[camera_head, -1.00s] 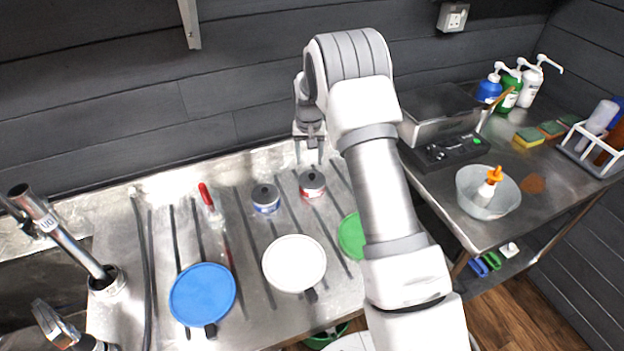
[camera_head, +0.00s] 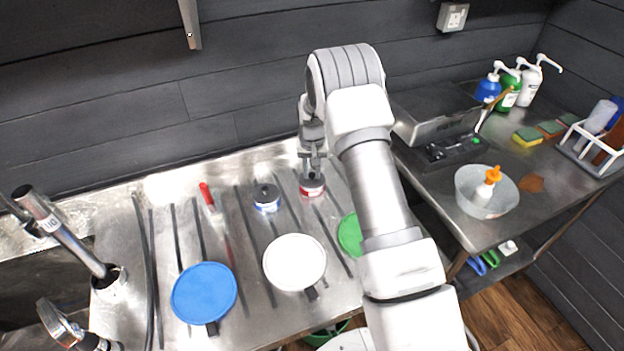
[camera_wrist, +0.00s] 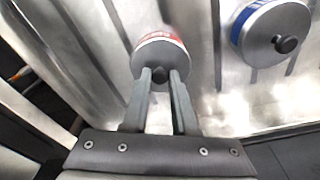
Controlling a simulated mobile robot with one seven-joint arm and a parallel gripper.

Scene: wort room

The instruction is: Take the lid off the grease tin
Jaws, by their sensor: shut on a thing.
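A small tin with a red band (camera_head: 312,190) stands on the ribbed steel drainboard, its grey lid (camera_wrist: 160,58) on top. A similar tin with a blue band (camera_head: 266,203) stands to its left, its grey lid and dark knob also showing in the wrist view (camera_wrist: 272,34). Neither label can be read, so I cannot tell which is the grease tin. My gripper (camera_head: 313,172) points down at the red-banded tin. In the wrist view its fingers are shut on the dark knob (camera_wrist: 160,75) of that tin's lid. The lid appears seated on the tin.
A red-handled tool (camera_head: 207,196) lies left of the tins. Blue (camera_head: 203,292), white (camera_head: 295,262) and green (camera_head: 350,236) round items lie in front. A tap (camera_head: 62,232) and sink are at far left. A side table at right holds a bowl (camera_head: 487,208) and bottles.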

